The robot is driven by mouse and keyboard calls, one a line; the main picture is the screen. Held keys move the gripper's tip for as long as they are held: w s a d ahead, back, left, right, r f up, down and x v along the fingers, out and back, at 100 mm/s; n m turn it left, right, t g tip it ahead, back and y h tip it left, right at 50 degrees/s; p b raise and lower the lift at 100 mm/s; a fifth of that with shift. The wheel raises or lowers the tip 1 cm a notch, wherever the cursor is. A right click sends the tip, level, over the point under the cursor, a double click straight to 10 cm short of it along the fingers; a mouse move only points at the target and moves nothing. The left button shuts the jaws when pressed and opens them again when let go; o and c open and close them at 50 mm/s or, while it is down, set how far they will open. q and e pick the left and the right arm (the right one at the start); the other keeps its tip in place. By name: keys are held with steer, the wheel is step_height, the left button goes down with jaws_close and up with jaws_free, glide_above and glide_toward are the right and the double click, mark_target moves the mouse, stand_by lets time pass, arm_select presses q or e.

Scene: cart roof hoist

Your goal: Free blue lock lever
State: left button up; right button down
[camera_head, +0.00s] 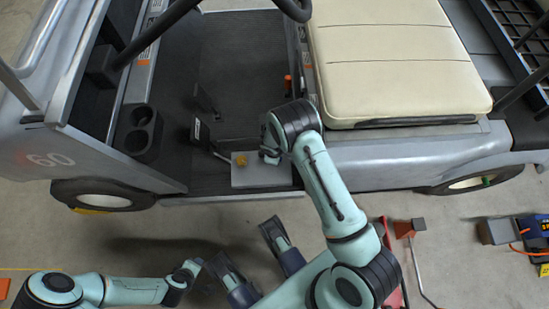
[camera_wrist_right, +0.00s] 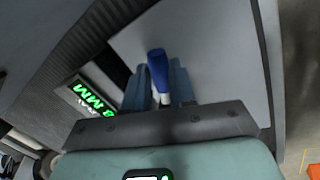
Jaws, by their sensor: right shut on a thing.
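The blue lock lever (camera_wrist_right: 158,68) stands up between the two fingers of my right gripper (camera_wrist_right: 161,82) in the right wrist view. The fingers are shut on it, with its blue top showing beyond them and a pale part below. In the head view my right gripper (camera_head: 268,154) is at the right part of the grey box (camera_head: 255,178) on the cart's floor edge. My wrist hides the lever there. My left gripper (camera_head: 196,266) is low at the bottom left, away from the cart, and its fingers do not show clearly.
A yellow knob (camera_head: 241,160) sits on the box, left of my right gripper. A black pedal (camera_head: 203,136) and cup holders (camera_head: 139,133) are further left. The cream seat (camera_head: 390,60) is to the right. A dark display with green characters (camera_wrist_right: 92,98) is beside the fingers.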

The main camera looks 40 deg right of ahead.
arm_select(q)
steer(key=shift+s, duration=0.1)
arm_select(e)
steer(key=shift+w+d+n, duration=0.15)
steer(key=shift+n, duration=0.15)
steer(key=c, duration=0.9)
jaws_free()
steer(key=r, duration=0.1)
steer(key=r+p, duration=0.1)
steer(key=r, duration=0.2)
steer(key=shift+s+a+r, duration=0.25)
steer(key=shift+a, duration=0.1)
arm_select(q)
steer(key=s+d+r+g+h+p, duration=0.1)
steer(key=s+d+r+p, duration=0.1)
steer(key=r, duration=0.3)
steer(key=shift+s+d+p, duration=0.4)
steer(key=shift+s+p, duration=0.05)
steer(key=shift+s, duration=0.15)
arm_select(e)
steer(key=r, duration=0.3)
steer(key=a+r, duration=0.1)
steer(key=r, duration=0.1)
steer(key=s+r, duration=0.1)
steer(key=r, duration=0.2)
steer(key=shift+s+a+r, duration=0.1)
steer(key=shift+a+r, duration=0.1)
steer(key=shift+r, duration=0.15)
